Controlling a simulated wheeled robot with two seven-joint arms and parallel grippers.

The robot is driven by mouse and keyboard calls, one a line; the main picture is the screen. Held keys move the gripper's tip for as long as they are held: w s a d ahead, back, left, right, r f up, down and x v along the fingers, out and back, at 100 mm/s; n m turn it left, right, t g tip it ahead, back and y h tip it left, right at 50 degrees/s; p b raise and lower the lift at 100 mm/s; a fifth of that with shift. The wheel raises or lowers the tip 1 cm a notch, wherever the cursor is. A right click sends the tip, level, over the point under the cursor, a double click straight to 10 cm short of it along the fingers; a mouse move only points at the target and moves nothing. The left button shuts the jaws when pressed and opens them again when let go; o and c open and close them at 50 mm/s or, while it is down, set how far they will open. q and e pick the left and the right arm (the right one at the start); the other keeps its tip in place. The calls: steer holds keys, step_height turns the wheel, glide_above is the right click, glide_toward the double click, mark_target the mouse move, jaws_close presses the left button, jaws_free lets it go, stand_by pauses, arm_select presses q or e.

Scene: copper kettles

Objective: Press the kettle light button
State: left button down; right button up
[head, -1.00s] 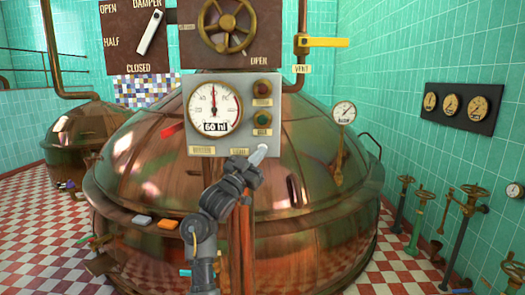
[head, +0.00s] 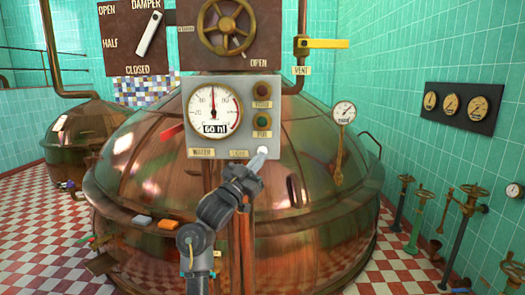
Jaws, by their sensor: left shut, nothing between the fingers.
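A grey control panel (head: 186,118) stands in front of the large copper kettle (head: 130,170). It carries a round dial (head: 213,103), a brown-red button (head: 262,90) and a green button (head: 263,121). A pale round button (head: 263,150) sits near its bottom right corner, beside a small label (head: 240,154) that I cannot read surely. My left gripper (head: 257,160) is shut and empty, its tip just below the pale button and partly over it. Whether the tip touches it I cannot tell. My right gripper is not in view.
A red lever (head: 171,132) sticks out left of the panel. A handwheel (head: 226,27) is above it and a yellow vent handle (head: 327,43) at upper right. A small gauge (head: 343,113) stands on the kettle. Several valves stand at the right.

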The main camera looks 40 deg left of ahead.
arm_select(q)
steer(key=s+d, duration=0.1)
steer(key=s+d+p, duration=0.1)
steer(key=s, duration=0.1)
steer(key=shift+d, duration=0.15)
stand_by(0.5)
